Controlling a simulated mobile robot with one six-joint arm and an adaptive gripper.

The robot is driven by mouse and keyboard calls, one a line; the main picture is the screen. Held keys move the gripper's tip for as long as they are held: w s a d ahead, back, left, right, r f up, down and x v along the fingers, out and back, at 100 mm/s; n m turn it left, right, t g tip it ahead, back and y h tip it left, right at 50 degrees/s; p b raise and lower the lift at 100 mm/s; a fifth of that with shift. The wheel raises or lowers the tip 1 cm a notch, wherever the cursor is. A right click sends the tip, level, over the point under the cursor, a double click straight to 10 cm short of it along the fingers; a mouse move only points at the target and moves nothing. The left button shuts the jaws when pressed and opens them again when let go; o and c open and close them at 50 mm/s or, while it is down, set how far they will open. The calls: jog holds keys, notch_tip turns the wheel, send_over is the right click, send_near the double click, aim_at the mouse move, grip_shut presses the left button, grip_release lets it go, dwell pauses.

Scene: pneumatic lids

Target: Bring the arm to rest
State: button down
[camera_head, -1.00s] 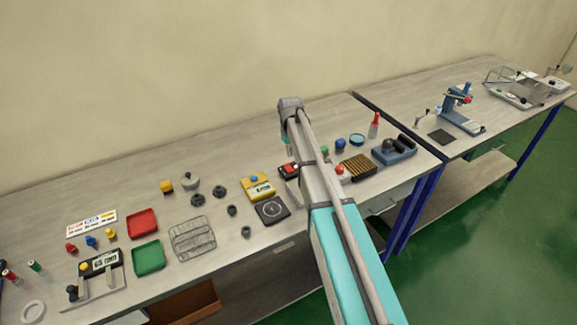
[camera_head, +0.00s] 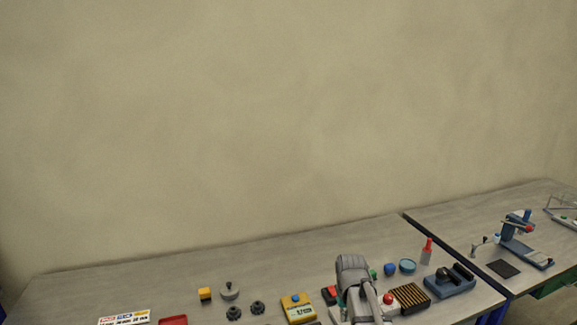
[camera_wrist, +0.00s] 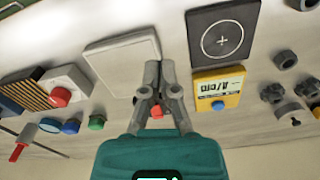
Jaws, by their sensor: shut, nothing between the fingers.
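My gripper (camera_wrist: 160,70) shows in the wrist view with its two grey fingers closed together and nothing between them. It is over the workbench, between a pale flat plate (camera_wrist: 115,57) on the left and a yellow meter (camera_wrist: 219,88) on the right. A red part (camera_wrist: 157,111) shows partly behind the fingers. In the head view the grey upper part of my arm rises at the bottom edge, right of the yellow meter (camera_head: 297,309). The fingers are hidden there.
A red-knobbed box (camera_wrist: 60,93), a ribbed block (camera_wrist: 22,90) and a black plate with a circle (camera_wrist: 223,34) lie around the gripper. The wall fills the upper head view; the bench's back strip is clear.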

jog(key=s+m, duration=0.1)
jog(key=s, duration=1)
jog(key=shift+s, duration=0.1)
dwell(0.9)
